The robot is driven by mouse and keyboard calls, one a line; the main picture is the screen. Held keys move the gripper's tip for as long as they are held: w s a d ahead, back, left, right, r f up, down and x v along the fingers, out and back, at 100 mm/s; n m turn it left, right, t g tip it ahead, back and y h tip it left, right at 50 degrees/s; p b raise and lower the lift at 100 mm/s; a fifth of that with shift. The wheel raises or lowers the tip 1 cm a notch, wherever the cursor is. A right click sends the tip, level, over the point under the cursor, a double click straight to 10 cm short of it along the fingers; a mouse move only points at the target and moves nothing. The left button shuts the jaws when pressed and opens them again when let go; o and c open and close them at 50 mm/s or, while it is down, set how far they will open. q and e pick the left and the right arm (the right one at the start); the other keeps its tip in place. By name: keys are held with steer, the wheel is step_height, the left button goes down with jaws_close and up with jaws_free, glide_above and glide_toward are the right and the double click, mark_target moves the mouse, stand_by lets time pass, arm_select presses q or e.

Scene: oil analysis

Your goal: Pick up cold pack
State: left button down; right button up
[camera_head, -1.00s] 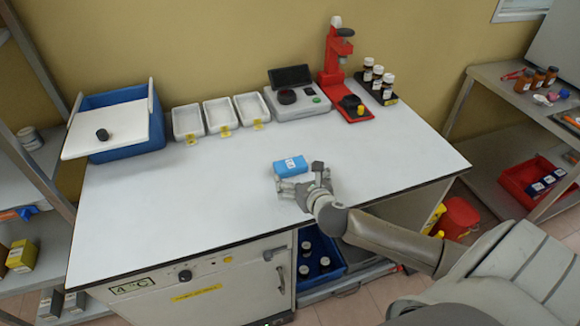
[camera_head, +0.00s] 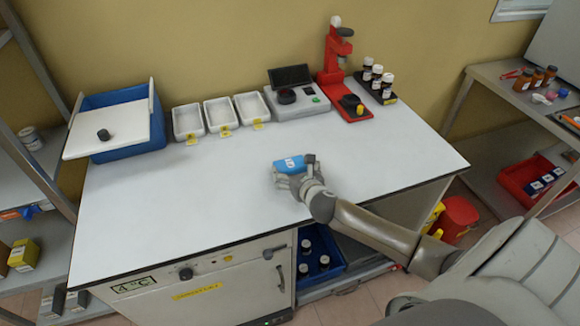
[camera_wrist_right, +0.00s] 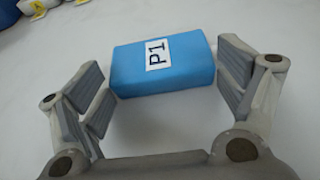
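The cold pack is a blue block with a white label; in the head view the cold pack (camera_head: 292,163) is at the middle of the white worktop. It also shows in the right wrist view, where the cold pack (camera_wrist_right: 180,75) has its "P1" label facing up. My right gripper (camera_head: 294,174) is at the pack, one finger at each end. My left gripper is out of view.
A blue box (camera_head: 130,143) with a tilted white lid is at the back left. Several white trays (camera_head: 220,113), a grey device (camera_head: 300,105) and a red stand (camera_head: 335,70) line the back. Dark bottles (camera_head: 376,77) stand back right. The worktop around the pack is clear.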

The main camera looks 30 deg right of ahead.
steer(key=shift+c, duration=1.4)
steer(key=shift+r, duration=0.15)
steer(key=shift+r, duration=0.55)
steer(key=s+a+r+b, duration=0.2)
steer(key=s+a+r, duration=0.6)
steer(key=s+r, duration=0.4)
steer(key=w+a+r+n+y, duration=0.1)
steer(key=w+a+r, duration=0.1)
steer(key=a+r, duration=0.3)
steer(key=w+a+r+n+y, duration=0.1)
steer(key=w+a+r+y, duration=0.1)
steer(key=r, duration=0.8)
steer(key=w+a, duration=0.1)
steer(key=a, duration=0.1)
steer(key=shift+a+r+n+t, duration=0.3)
steer(key=shift+a+r, duration=0.05)
steer(key=shift+a, duration=0.05)
